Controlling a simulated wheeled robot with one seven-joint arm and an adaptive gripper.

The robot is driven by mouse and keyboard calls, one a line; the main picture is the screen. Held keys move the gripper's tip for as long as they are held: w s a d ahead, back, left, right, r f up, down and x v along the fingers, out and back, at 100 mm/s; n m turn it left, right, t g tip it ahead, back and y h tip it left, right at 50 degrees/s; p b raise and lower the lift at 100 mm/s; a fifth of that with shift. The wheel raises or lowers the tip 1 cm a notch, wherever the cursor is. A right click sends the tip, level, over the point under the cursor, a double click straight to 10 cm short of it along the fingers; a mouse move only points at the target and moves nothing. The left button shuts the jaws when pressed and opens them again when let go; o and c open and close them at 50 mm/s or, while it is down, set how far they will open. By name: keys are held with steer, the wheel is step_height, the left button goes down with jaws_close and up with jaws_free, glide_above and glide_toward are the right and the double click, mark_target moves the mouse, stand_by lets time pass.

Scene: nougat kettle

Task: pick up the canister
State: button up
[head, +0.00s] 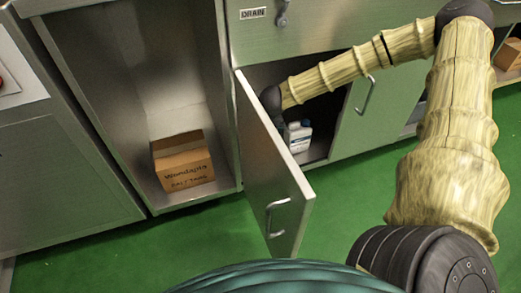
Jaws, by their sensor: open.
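A white canister (299,138) with a blue cap stands inside the low cabinet under the DRAIN panel. Its left part is cut off by the open cabinet door (270,165). My arm reaches in from the right above the canister, and its dark end joint is at the top of the door. My gripper itself is hidden behind the door, so its fingers and their distance from the canister cannot be seen. The visible part of the canister appears to rest on the cabinet floor.
The open door sticks out towards me, with a bar handle (276,216). A second cabinet door (375,115) to the right looks shut. A cardboard box (183,162) sits in the open bay at left. The green floor (350,190) in front is clear.

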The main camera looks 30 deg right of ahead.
steer(key=shift+b+x, duration=1.9)
steer(key=shift+x, duration=0.65)
steer(key=shift+s, duration=0.1)
steer(key=shift+c, duration=0.2)
steer(key=c, duration=1.7)
